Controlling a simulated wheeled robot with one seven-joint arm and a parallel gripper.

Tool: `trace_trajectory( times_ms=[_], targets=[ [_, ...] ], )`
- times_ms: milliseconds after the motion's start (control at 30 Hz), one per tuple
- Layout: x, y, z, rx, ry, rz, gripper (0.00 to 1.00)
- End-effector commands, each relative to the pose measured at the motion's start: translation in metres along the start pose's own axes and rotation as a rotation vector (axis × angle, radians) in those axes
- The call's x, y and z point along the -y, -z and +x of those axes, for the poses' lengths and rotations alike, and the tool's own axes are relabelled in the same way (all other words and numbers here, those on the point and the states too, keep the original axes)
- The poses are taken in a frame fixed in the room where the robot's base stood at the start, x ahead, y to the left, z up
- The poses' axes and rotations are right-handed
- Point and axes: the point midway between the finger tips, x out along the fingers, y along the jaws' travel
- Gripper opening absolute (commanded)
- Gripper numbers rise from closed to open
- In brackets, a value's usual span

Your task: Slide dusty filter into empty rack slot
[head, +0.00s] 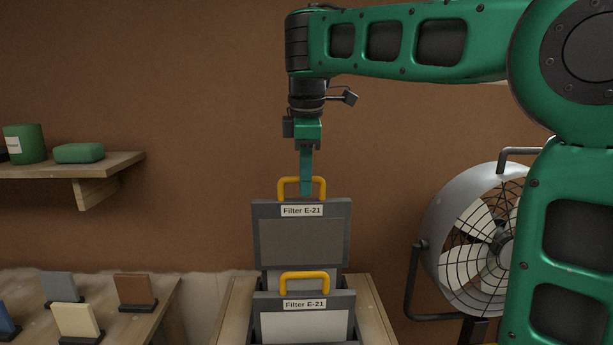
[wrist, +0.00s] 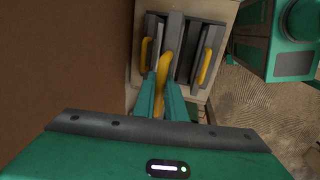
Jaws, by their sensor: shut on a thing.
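My gripper (head: 306,190) is shut on the yellow handle (head: 302,182) of the dusty filter, a dark-framed filter (head: 303,240) with a dull grey-brown panel and a "Filter E-21" label. It hangs upright, its lower edge above the front filter's handle. The rack (head: 372,310) below holds a front filter (head: 304,325) with a pale panel and the same label. Part of another pale filter (head: 298,278) shows behind it. In the wrist view my gripper (wrist: 160,112) holds the middle handle (wrist: 165,68), between the two racked filters' handles. A dark gap (wrist: 186,52) shows beside the held filter.
A caged fan (head: 478,240) stands at the right. A table with several small coloured panels (head: 78,320) is at the lower left. A wall shelf (head: 80,172) carries green items. The brown wall (wrist: 70,60) is close behind the rack.

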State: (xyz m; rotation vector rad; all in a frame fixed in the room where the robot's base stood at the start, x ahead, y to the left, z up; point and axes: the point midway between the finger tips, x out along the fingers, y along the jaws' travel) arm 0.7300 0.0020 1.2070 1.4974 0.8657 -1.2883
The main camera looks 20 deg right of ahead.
Motion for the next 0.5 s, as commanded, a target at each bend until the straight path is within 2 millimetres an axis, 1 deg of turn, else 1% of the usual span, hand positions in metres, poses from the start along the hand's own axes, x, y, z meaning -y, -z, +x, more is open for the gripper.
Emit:
trace_trajectory(
  times_ms=[500],
  targets=[
    [0.005, -0.001, 0.026, 0.0, 0.0, 0.002, 0.0]
  ],
)
